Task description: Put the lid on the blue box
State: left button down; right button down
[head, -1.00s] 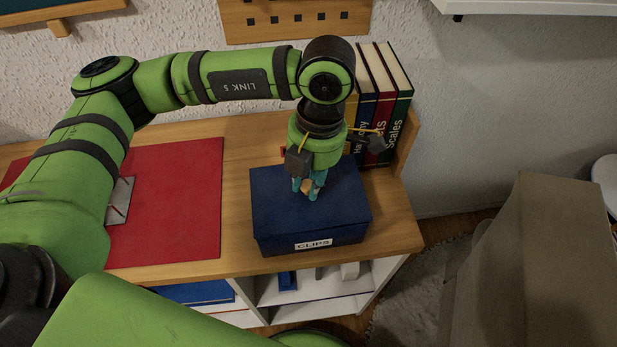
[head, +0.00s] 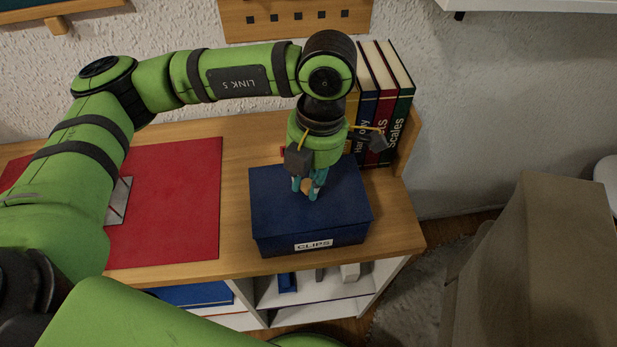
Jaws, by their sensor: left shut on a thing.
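The blue box (head: 280,241) with a white CLIPS label stands on the wooden shelf top, towards its right end. The dark blue lid (head: 272,208) lies over the top of the box and covers its opening. It looks level, but I cannot tell whether it is fully seated. My left gripper (head: 308,195) points down above the middle of the lid and is shut on the lid's small wooden knob (head: 306,186). My right gripper is not in view.
Several upright books (head: 379,115) stand behind the box at the right. A red mat (head: 180,195) lies left of the box. A cardboard box (head: 545,270) stands on the floor at the right. The wood between mat and box is clear.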

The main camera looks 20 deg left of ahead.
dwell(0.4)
pick_arm(q)
jog(key=c, duration=0.5)
grip_release()
jog(key=shift+r, duration=0.1)
jog(key=shift+r+p, duration=1.55)
jog(key=shift+r, duration=1.85)
jog(key=shift+c, duration=0.5)
grip_shut()
jog(key=shift+f, duration=0.2)
